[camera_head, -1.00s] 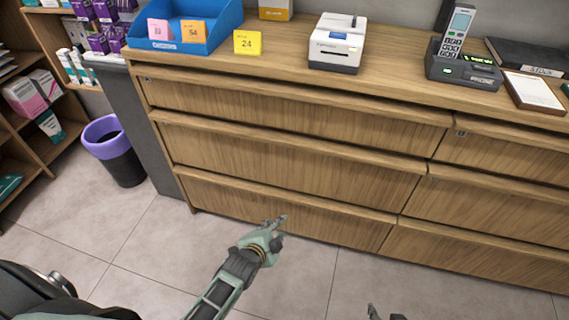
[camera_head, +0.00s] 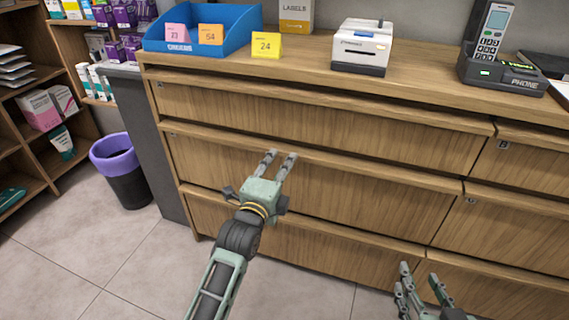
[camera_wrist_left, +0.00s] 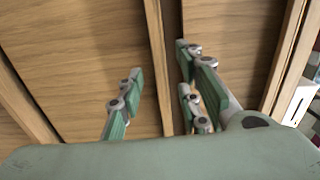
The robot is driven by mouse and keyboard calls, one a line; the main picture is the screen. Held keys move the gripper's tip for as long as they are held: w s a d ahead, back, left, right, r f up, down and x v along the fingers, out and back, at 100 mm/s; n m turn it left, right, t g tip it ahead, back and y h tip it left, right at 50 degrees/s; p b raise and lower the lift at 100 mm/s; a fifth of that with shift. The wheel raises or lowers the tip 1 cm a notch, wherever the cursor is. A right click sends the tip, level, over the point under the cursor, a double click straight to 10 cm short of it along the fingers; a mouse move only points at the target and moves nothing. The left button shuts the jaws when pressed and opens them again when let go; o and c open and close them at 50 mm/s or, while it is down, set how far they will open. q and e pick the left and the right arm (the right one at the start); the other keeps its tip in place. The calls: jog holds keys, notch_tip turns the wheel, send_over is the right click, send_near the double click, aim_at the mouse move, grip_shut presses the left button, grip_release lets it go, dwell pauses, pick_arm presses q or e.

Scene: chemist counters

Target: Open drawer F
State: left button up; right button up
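The wooden counter front has two columns of drawers, all looking shut. In the left column are a top drawer (camera_head: 320,122), a middle drawer (camera_head: 350,195) and a bottom drawer (camera_head: 330,249); in the right column are an upper drawer (camera_head: 535,165) and a lower drawer (camera_head: 500,224). Small tags sit at their corners, but I cannot read a letter F. My left gripper (camera_head: 282,154) is open in front of the middle-left drawer's upper edge. In the left wrist view, its open fingers (camera_wrist_left: 158,75) lie on either side of a wooden lip (camera_wrist_left: 160,50); contact is unclear. My right gripper (camera_head: 420,275) is open and empty, low at the right.
On the counter stand a blue bin (camera_head: 205,32), a yellow number card (camera_head: 267,45), a white printer (camera_head: 361,47) and a phone on its dock (camera_head: 490,50). A purple-rimmed waste bin (camera_head: 121,170) stands on the floor at left. The floor before the drawers is clear.

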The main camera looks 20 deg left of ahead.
aim_at(306, 151)
pick_arm(q)
jog(key=shift+w, duration=1.45)
pick_arm(e)
jog(key=shift+w+a+r+t+y, duration=0.2)
jog(key=shift+r+t, duration=0.2)
jog(key=shift+r, duration=0.25)
jog(key=shift+w+a+r+t+y, duration=0.1)
jog(key=shift+w+r+t, duration=0.25)
jog(key=shift+r, duration=0.35)
jog(key=shift+w+a+r+t+y, duration=0.1)
jog(key=shift+a+r+t, duration=0.05)
jog(key=shift+r+t, duration=0.4)
jog(key=shift+r, duration=0.1)
pick_arm(q)
grip_shut()
